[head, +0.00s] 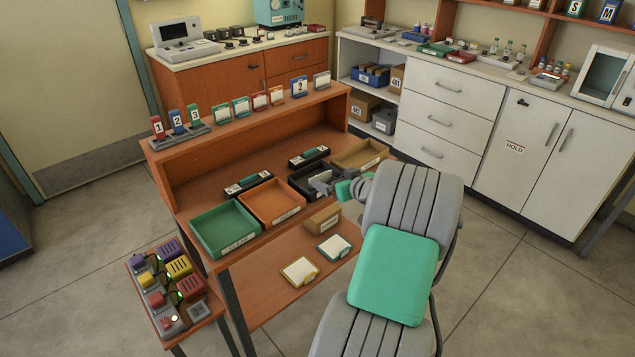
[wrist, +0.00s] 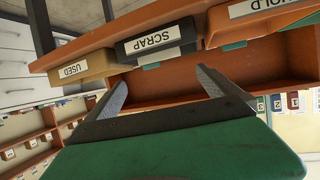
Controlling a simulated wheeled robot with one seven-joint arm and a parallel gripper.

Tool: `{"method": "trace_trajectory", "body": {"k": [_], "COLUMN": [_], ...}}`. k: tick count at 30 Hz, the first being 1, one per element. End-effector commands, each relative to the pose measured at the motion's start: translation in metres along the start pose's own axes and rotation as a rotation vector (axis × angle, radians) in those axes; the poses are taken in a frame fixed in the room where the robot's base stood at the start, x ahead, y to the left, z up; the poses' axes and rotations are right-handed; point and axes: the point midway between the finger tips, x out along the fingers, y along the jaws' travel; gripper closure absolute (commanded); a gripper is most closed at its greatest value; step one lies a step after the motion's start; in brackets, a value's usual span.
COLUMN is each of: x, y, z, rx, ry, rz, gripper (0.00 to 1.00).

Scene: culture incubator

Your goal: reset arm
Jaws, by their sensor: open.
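My gripper (head: 322,184) is at the front of the orange workbench (head: 240,323), by the black bin (head: 301,178), with my arm reaching in from the lower right. In the wrist view, which is upside down, the two grey fingers of my gripper (wrist: 160,85) stand wide apart with nothing between them. Past the fingers are the front of the bench and the black SCRAP bin (wrist: 157,48). My arm hides part of the bench's right end in the head view.
A green bin (head: 222,231), an orange HOLD bin (head: 268,207) and a tan USED bin (head: 361,153) line the bench. A side table (head: 190,327) stands left. Open floor lies at the lower right.

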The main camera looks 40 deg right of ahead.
Motion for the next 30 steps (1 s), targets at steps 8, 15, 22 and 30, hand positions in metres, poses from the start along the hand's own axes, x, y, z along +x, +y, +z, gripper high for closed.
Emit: {"method": "trace_trajectory", "body": {"k": [8, 15, 22, 30], "x": [-0.007, -0.007, -0.04, -0.158], "y": [0.0, -0.001, -0.035, -0.085], "z": [0.001, 0.001, 0.14, 0.238], "rx": [0.001, 0.041, 0.396, 0.683], "ry": [-0.001, -0.003, -0.488, -1.008], "rz": [0.0, -0.002, -0.036, 0.117], "gripper": [0.0, 0.0, 0.0, 0.0]}}
